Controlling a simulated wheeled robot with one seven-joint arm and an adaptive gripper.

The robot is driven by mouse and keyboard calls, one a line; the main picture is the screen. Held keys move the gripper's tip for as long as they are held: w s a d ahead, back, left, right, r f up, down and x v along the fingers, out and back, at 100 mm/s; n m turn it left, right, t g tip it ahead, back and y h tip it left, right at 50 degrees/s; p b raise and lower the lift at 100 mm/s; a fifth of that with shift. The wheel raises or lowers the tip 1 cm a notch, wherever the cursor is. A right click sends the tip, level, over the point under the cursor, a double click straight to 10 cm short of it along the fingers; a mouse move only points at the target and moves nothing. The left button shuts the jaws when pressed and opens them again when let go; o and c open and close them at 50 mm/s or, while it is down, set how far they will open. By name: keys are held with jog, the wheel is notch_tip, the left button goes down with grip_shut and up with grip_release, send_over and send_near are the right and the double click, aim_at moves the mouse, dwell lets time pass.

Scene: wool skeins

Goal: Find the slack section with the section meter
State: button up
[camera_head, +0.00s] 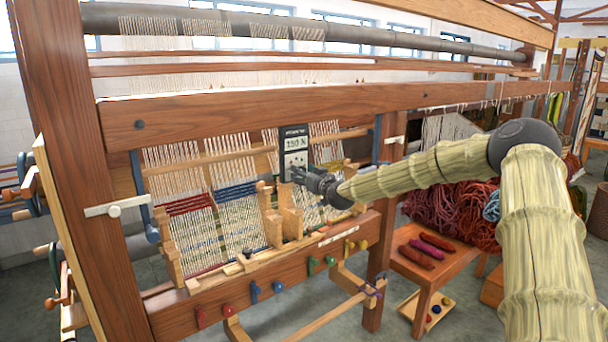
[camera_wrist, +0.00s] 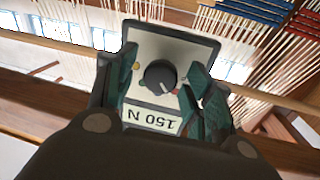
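The section meter (camera_head: 294,143) is a dark, upright box with a white label reading 150 N. In the wrist view the meter (camera_wrist: 163,45) shows a pale face with a dark round knob and the label upside down. My gripper (camera_head: 305,178) has its fingers on both sides of the meter, gripping it in front of the loom's warp. The loom's warp hangs in sections: one has a red band (camera_head: 189,205) and one a blue band (camera_head: 236,191). Sections further right are partly hidden behind the meter, gripper and wooden blocks. Which section is slack I cannot tell.
Wooden blocks (camera_head: 290,215) stand on the loom's lower beam close to my gripper. Coloured pegs (camera_head: 254,291) line the front beam. A low bench (camera_head: 446,262) with skeins stands to the right, before heaped red wool (camera_head: 440,207). Open floor lies in front.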

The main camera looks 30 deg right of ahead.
jog(key=c, duration=0.8)
jog(key=shift+f+b, duration=0.1)
jog(key=shift+b, duration=0.3)
jog(key=shift+m+g+y+b, duration=0.3)
jog(key=shift+m+g+b, duration=0.2)
jog(key=shift+m+b, duration=2.85)
jog(key=shift+m, duration=0.45)
jog(key=o, duration=1)
jog(key=shift+d, duration=0.2)
jog(key=shift+a, duration=0.1)
